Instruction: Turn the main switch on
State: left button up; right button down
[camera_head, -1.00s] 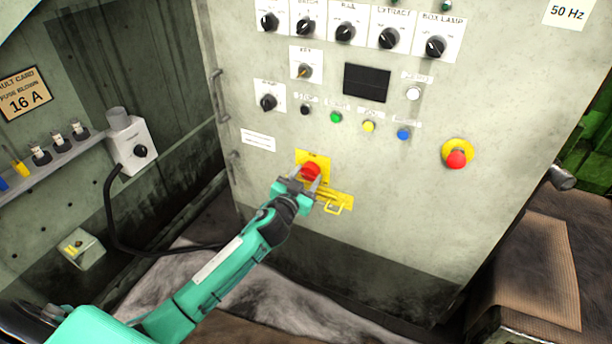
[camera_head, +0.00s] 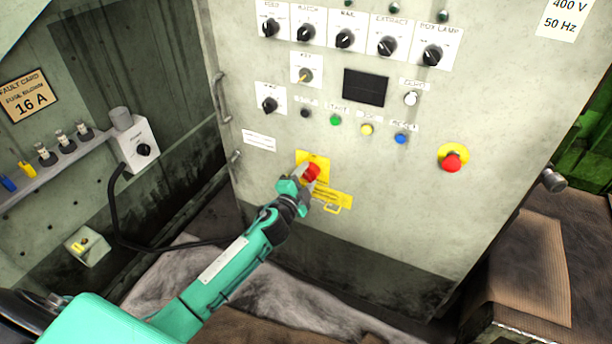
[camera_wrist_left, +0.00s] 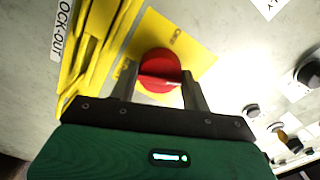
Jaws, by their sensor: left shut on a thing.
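The main switch is a red rotary handle (camera_head: 312,172) on a yellow plate (camera_head: 323,160), low on the cabinet front. It also shows in the left wrist view (camera_wrist_left: 160,66), as a round red knob with a raised bar. My left gripper (camera_head: 303,178) is at the switch and shut on its red handle. In the left wrist view its two fingers (camera_wrist_left: 160,90) stand on either side of the bar. A yellow lock-out hasp (camera_head: 334,196) sits just below and right of the switch. My right gripper is not in view.
Above are a row of black selector knobs (camera_head: 343,38), a dark screen (camera_head: 366,86) and small coloured buttons (camera_head: 335,120). A red emergency stop (camera_head: 452,162) is at the right. A grey box (camera_head: 134,148) with a black cable stands at the left.

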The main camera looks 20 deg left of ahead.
pick_arm(q)
jog(key=shift+m+p, duration=0.35)
jog(key=shift+m, duration=1.95)
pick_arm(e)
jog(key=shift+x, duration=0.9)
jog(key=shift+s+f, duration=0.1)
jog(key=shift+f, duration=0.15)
pick_arm(q)
jog(key=o, duration=1)
jog(key=shift+c, duration=0.2)
jog(key=shift+s, duration=0.1)
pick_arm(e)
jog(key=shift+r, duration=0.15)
pick_arm(q)
jog(key=shift+s+f, duration=0.1)
jog(key=shift+s, duration=0.15)
jog(key=s, duration=1.3)
jog(key=shift+a, duration=0.45)
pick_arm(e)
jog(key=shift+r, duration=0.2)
